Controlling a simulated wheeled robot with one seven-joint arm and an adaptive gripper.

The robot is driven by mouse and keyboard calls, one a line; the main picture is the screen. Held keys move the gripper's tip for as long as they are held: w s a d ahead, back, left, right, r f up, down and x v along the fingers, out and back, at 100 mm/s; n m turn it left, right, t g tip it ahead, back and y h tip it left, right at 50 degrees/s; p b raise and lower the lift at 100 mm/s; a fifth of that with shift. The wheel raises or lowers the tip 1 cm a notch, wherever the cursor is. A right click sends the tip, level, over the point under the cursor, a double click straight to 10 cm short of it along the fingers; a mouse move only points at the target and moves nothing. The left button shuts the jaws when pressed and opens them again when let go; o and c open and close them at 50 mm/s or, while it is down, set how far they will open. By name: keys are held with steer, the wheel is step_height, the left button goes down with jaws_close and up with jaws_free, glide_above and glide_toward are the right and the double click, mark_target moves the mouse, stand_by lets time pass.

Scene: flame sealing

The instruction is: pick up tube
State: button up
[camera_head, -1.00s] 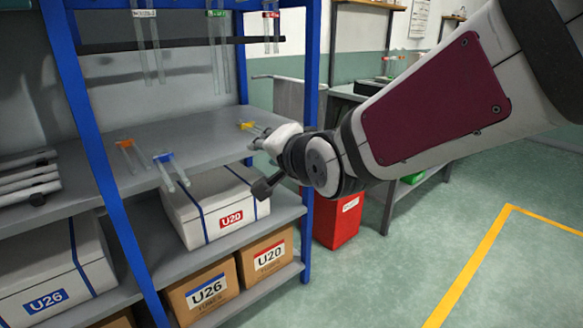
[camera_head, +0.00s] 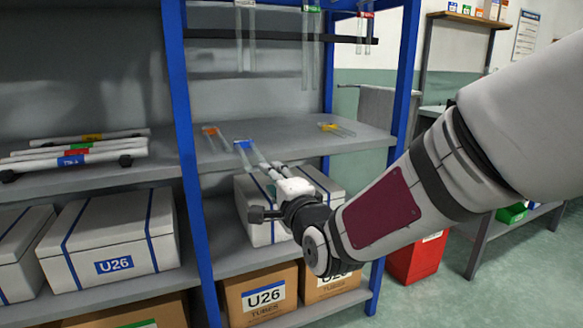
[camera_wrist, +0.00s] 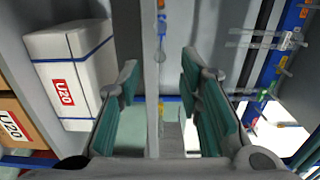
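A U-shaped clear tube with a blue label (camera_head: 245,145) lies on the middle shelf, its legs sticking out past the front edge. My gripper (camera_head: 272,172) is at the front edge of this shelf, close to those leg ends. In the wrist view, my gripper (camera_wrist: 160,72) has its two green-padded fingers apart with nothing held between them. A blue label (camera_wrist: 162,25) shows ahead of the gap. An orange-labelled tube (camera_head: 211,131) lies left of the blue one, and a yellow-labelled tube (camera_head: 333,127) lies to the right.
Tubes hang from a rack (camera_head: 277,37) above. A blue shelf post (camera_head: 187,140) stands left of the blue-labelled tube. A white U20 box, seen in the wrist view (camera_wrist: 70,65), sits on the shelf below. Several wrapped tubes (camera_head: 75,150) lie on the left shelf.

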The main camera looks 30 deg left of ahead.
mark_target(262, 158)
steer(key=x, duration=0.8)
steer(key=shift+p, duration=0.35)
jaws_close()
steer(key=shift+d+r+p, duration=0.1)
steer(key=shift+r+p, duration=0.45)
steer(key=shift+r, duration=0.8)
steer(key=shift+f, duration=0.1)
steer(key=shift+s, duration=0.1)
steer(key=s+d+r, duration=0.5)
steer(key=s+d, duration=0.4)
steer(key=d, duration=0.1)
steer(key=shift+d, duration=0.3)
